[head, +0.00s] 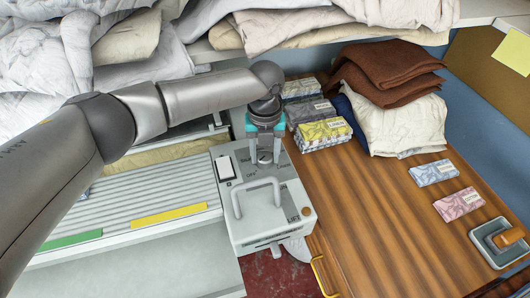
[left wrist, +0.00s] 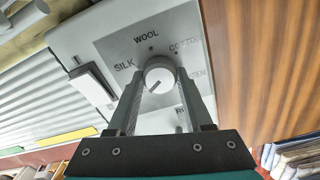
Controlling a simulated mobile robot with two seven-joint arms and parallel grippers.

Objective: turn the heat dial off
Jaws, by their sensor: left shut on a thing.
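The heat dial (left wrist: 158,74) is a round pale knob on the ironer's light grey control panel (head: 262,231). SILK, WOOL and COTTON are printed around it, with other labels partly hidden. A dark line on the knob points to the lower left in the left wrist view, below SILK; the label there is hidden by a finger. My left gripper (head: 265,150) points down over the panel and is shut on the dial, one finger on each side. In the head view the dial (head: 265,157) shows between the fingers. My right gripper is not in view.
A rocker switch (head: 225,169) is left of the dial, and a grey bar handle (head: 258,198) stands in front. Small patterned boxes (head: 323,133) and folded cloths (head: 388,68) lie behind to the right. The wooden top (head: 375,220) has bare room.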

